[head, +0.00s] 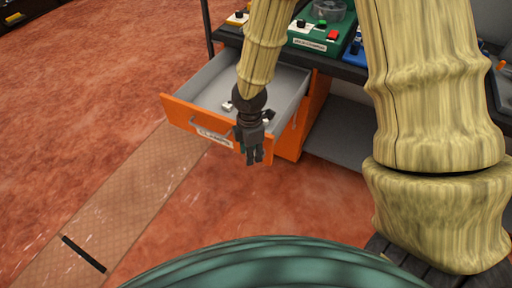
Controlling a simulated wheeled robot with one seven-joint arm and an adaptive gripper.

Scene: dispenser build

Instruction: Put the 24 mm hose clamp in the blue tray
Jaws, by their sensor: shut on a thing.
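My gripper (253,160) hangs with its fingers pointing down, in front of the right part of the open drawer's front in the picture. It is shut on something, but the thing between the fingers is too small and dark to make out. I cannot pick out the 24 mm hose clamp. The open drawer (205,85) has an orange front with a grey handle and a white label, and a grey inside. Small light and dark pieces (228,106) lie in it, partly hidden by my wrist. I cannot make out the blue tray.
A dark bench stands above the drawer, with a green control box (318,38) bearing a red button and a clear round container. A blue object (355,50) is partly hidden by my arm. A grey lower shelf (345,138) is right of the drawer.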

